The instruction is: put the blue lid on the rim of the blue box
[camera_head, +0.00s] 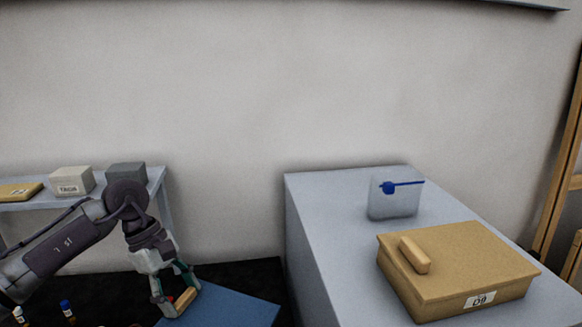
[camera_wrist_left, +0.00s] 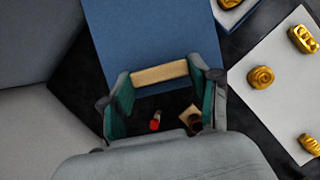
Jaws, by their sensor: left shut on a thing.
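The blue lid (camera_head: 235,306) is a flat blue panel with a pale wooden bar handle (camera_head: 186,298). It shows at the bottom of the head view and at the top of the left wrist view (camera_wrist_left: 145,35). My left gripper (camera_head: 178,296) is shut on this handle, with a finger at each end of the bar (camera_wrist_left: 160,73). The lid's lower part is cut off in the head view, so what lies under it is hidden. My right gripper is not in view.
A grey-topped counter (camera_head: 335,240) at right bears a tan lidded box (camera_head: 455,265) and a translucent container (camera_head: 394,202) with a blue strip. A shelf at left holds a pale block (camera_head: 72,180) and a grey block (camera_head: 126,171). Gold pieces (camera_wrist_left: 260,77) lie on a white surface.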

